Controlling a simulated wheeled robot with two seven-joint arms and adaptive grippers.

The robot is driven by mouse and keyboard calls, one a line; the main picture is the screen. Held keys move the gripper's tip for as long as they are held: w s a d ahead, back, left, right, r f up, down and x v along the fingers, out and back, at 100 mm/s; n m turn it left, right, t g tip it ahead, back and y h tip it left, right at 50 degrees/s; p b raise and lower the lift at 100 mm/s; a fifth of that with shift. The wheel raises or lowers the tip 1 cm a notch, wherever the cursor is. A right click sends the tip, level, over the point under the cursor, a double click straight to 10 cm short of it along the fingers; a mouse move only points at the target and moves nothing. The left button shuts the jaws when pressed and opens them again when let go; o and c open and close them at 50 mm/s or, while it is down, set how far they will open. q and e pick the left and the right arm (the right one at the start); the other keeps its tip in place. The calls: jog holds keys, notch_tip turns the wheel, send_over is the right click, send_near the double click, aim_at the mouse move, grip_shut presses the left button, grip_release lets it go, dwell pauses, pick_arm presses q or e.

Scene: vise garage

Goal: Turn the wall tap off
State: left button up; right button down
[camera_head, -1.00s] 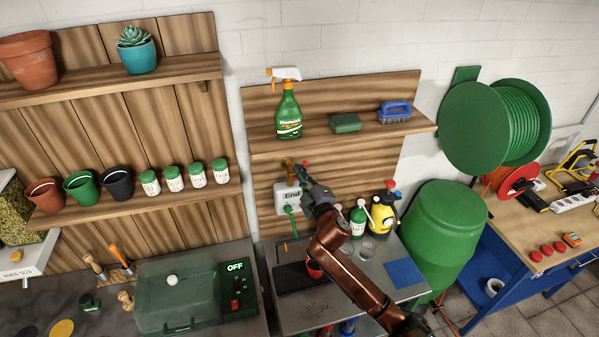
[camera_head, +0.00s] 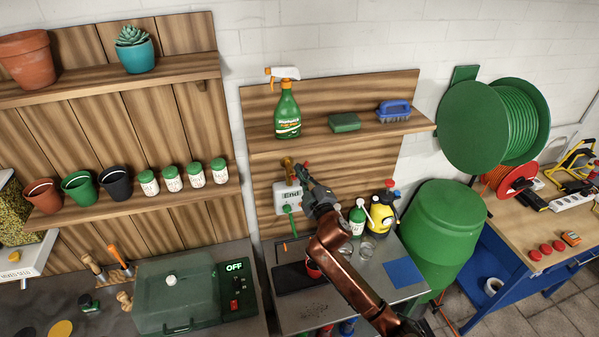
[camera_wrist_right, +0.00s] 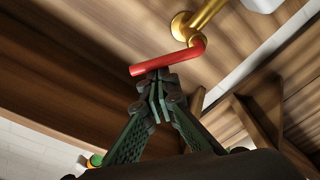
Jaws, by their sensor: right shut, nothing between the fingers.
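The wall tap (camera_head: 288,163) is brass and sits on the wooden back panel under the shelf. In the right wrist view its brass body (camera_wrist_right: 205,17) comes out of the wood, and its red lever handle (camera_wrist_right: 165,63) points left across the picture. My right gripper (camera_head: 302,170) is shut and empty beside the tap. In the wrist view the closed fingertips (camera_wrist_right: 156,78) are right at the red lever's lower edge; I cannot tell for sure whether they touch it. My left gripper is not in view.
A white box marked "End" (camera_head: 291,196) with a green hose end is just below the tap. A shelf (camera_head: 350,133) with a spray bottle (camera_head: 287,112), sponge (camera_head: 344,122) and brush (camera_head: 394,111) is above. Bottles (camera_head: 357,218) stand on the bench below.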

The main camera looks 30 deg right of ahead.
jog(key=shift+s+d+f+m+h, duration=0.15)
jog(key=shift+d+f+m+h, duration=0.4)
jog(key=shift+m, duration=1.5)
jog(key=shift+s+d+f+m+h, duration=0.2)
jog(key=shift+d+f+m, duration=0.45)
jog(key=shift+m, duration=1.35)
jog(key=shift+s+d+f+m+h, duration=0.1)
jog(key=shift+d+f+m+h, duration=0.5)
jog(key=shift+m, duration=1.45)
jog(key=shift+f, duration=0.15)
